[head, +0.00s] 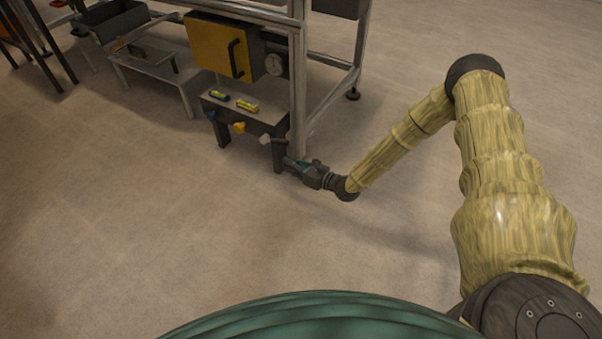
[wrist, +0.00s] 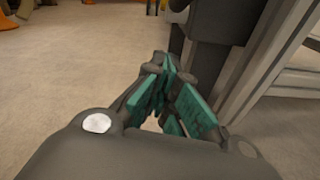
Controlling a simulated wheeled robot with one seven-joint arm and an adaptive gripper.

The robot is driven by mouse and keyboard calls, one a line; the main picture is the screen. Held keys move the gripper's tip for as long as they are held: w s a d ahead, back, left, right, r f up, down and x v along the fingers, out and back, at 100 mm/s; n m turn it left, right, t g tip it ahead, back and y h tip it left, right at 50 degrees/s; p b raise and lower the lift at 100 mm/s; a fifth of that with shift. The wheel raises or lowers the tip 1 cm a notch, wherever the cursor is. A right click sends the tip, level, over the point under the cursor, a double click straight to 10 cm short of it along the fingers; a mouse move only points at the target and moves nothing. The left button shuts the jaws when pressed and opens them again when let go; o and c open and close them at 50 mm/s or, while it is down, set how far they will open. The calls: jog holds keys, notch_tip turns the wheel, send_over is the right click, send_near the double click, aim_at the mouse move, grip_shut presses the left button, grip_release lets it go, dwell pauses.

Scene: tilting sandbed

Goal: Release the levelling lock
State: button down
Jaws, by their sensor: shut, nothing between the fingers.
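A low grey stand (head: 245,112) carries two small spirit levels, one green-yellow (head: 219,95) and one yellow (head: 247,106). Along its front are a blue knob (head: 211,115), a yellow knob (head: 239,127) and a pale grey knob (head: 264,139). I cannot tell which of these, if any, is the levelling lock. My gripper (head: 289,162) is shut and empty, low beside the stand's right front leg, below and right of the pale knob. In the wrist view its teal fingers (wrist: 164,68) are together, just left of the dark leg (wrist: 208,50). Contact with the leg cannot be told.
A metal frame (head: 297,80) rises right behind the stand. It bears a yellow panel (head: 212,48) with a black handle and a round gauge (head: 273,64). A pale low table (head: 150,70) stands further left. The floor in front and to the right is clear.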

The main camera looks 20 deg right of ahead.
aim_at(275, 141)
jog(key=shift+w+a+r+b, duration=0.1)
jog(key=shift+w+r+b, duration=0.35)
jog(key=shift+r, duration=0.5)
jog(key=shift+w+a+r+b, duration=0.1)
jog(key=shift+w+r+b, duration=0.15)
jog(key=shift+w+r, duration=0.45)
jog(key=shift+s+r, duration=0.2)
jog(key=shift+r, duration=0.05)
